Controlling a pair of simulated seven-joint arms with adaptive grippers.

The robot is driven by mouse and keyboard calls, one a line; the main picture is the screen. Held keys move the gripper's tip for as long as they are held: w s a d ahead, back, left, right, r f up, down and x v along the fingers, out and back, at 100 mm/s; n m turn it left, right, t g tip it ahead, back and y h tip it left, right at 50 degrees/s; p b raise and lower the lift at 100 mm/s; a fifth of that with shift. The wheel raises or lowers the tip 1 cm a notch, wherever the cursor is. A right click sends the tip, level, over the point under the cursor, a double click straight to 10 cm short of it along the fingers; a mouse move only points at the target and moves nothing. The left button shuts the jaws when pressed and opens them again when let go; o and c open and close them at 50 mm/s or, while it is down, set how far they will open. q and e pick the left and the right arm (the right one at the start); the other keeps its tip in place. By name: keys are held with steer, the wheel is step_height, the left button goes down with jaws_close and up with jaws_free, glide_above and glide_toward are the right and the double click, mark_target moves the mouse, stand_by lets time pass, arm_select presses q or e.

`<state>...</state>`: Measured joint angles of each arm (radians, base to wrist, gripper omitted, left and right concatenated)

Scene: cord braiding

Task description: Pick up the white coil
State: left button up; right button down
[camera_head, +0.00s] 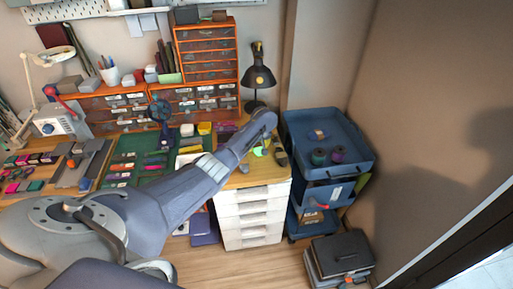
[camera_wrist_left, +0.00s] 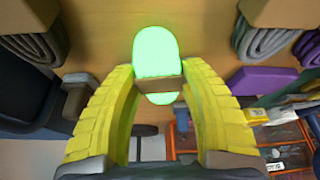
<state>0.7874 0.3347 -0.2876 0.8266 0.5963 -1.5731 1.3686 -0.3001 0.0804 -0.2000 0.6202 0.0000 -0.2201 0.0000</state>
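My left gripper (camera_wrist_left: 160,90) has yellow ribbed fingers standing apart in the left wrist view. A bright green, glowing, rounded shape with a brown band (camera_wrist_left: 157,52) lies at and between their tips. I cannot tell whether the fingers touch it. I see no plainly white coil; the glow hides this thing's own colour. In the head view my left arm reaches over the right end of the desk, above the white drawers, and a green patch (camera_head: 258,151) shows there. The left fingers are too small to read there. My right gripper is not in view.
A black lamp (camera_head: 258,78) stands behind my arm. A blue cart (camera_head: 350,155) with spools stands right of the desk.

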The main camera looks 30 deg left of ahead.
arm_select(q)
steer(key=c, duration=0.6)
steer(key=shift+r, duration=0.1)
